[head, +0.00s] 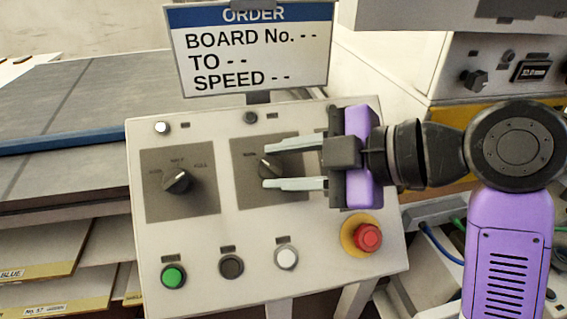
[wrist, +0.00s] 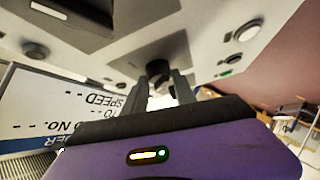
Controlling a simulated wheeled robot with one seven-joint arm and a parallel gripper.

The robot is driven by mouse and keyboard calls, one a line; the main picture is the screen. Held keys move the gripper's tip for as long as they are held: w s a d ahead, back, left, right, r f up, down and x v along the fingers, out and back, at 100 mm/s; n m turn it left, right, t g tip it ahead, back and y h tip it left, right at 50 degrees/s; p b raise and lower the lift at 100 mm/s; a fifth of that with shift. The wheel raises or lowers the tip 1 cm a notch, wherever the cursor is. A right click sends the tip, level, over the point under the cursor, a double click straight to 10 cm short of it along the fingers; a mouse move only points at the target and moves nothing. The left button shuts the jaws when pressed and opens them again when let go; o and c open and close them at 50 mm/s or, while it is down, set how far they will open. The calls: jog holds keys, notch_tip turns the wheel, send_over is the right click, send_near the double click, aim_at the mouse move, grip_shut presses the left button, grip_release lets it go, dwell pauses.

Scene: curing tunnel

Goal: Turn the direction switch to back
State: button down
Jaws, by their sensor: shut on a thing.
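The control panel (head: 205,240) stands tilted in front of me. Its middle knob (head: 266,163), a black rotary switch on a dark grey plate, is partly hidden behind my gripper (head: 267,166). The label visible beside this knob is too small to read surely. My gripper comes in from the right, with its two grey fingers on either side of the knob and shut on it. In the wrist view the knob (wrist: 160,75) shows between the fingertips (wrist: 161,88).
A left knob (head: 176,181) sits on its own plate. Below are green (head: 173,275), black (head: 231,266) and white (head: 286,257) buttons. A red emergency button (head: 367,237) is at lower right, under my gripper. An order sign (head: 250,48) stands above, showing dashes.

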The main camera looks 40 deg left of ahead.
jog(key=c, duration=1)
grip_release()
jog(key=v, duration=0.7)
jog(key=shift+d, duration=0.3)
jog(key=shift+w+r, duration=0.1)
